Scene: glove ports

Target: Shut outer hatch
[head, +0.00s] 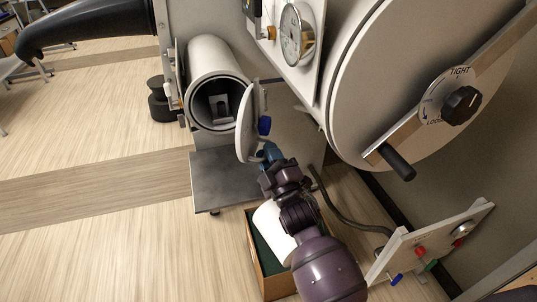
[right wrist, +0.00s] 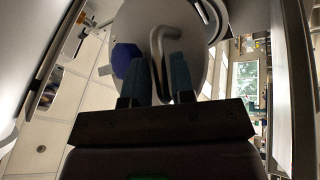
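The outer hatch (head: 244,125) is a round pale disc at the mouth of the white cylindrical chamber (head: 212,62). It stands swung open to the right, seen nearly edge-on, and the dark chamber mouth shows. A blue knob (head: 264,125) sits by the hatch; it also shows in the right wrist view (right wrist: 126,60). My right gripper (head: 271,153) is at the hatch's lower right side. In the right wrist view its blue fingers (right wrist: 160,80) stand close on both sides of one leg of the grey bent handle (right wrist: 157,48). My left gripper is out of view.
A large round door (head: 400,70) with a TIGHT/LOOSE knob (head: 462,105) and a gauge (head: 297,35) stand at right. A dark shelf (head: 225,180) lies below the chamber. A box (head: 257,262) with a white roll is under my right arm.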

